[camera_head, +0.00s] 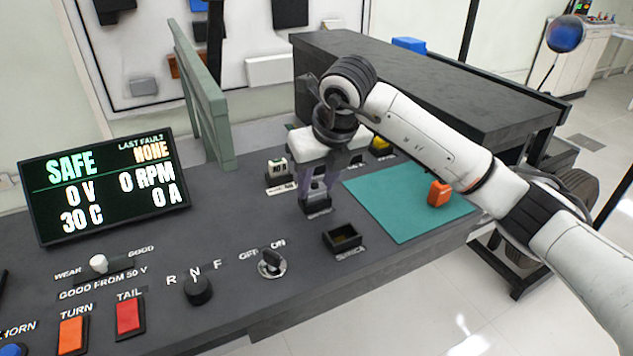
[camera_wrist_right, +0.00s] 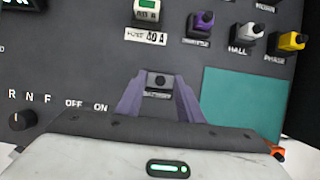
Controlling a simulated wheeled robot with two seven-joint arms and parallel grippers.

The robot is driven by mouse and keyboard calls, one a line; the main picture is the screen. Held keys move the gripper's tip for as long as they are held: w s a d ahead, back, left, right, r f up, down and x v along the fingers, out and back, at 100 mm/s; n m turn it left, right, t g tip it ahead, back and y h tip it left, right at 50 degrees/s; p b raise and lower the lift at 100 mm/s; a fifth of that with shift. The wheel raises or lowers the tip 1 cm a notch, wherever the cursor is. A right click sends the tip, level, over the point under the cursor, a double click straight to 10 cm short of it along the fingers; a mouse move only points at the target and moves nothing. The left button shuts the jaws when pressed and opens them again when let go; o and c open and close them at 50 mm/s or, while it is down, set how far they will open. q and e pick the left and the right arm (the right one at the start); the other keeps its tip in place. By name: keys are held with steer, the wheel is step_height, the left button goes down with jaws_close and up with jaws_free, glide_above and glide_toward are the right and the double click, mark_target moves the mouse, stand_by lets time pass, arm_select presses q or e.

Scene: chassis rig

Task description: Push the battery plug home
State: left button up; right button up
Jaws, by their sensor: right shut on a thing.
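My right gripper (camera_head: 317,184) reaches down over the dark bench panel, its fingers pointing at a labelled dark connector. In the right wrist view, its two purple-grey fingers (camera_wrist_right: 158,92) are closed on the sides of a dark block, the battery plug (camera_wrist_right: 158,80). A white label, too small to read surely, lies just in front of the block. In the head view, the dark block (camera_head: 316,206) sits low at the panel beneath the fingers. I cannot tell how deep the plug sits. My left gripper is not in view.
A fuse block (camera_head: 278,169) stands left of the gripper. Purple, white "HALL" and yellow "PHASE" plugs (camera_wrist_right: 289,42) stand behind right. A teal mat (camera_head: 400,215) holds an orange block (camera_head: 439,193). A small dark tray (camera_head: 343,237), key switch (camera_head: 271,262) and display (camera_head: 103,187) are nearby.

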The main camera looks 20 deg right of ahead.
steer(key=shift+f, duration=0.15)
steer(key=o, duration=1.1)
steer(key=shift+c, duration=0.2)
steer(key=shift+r, duration=0.4)
steer(key=v, duration=1.1)
steer(key=shift+s+r+p, duration=0.15)
steer(key=shift+r+p, duration=0.15)
steer(key=shift+r, duration=0.05)
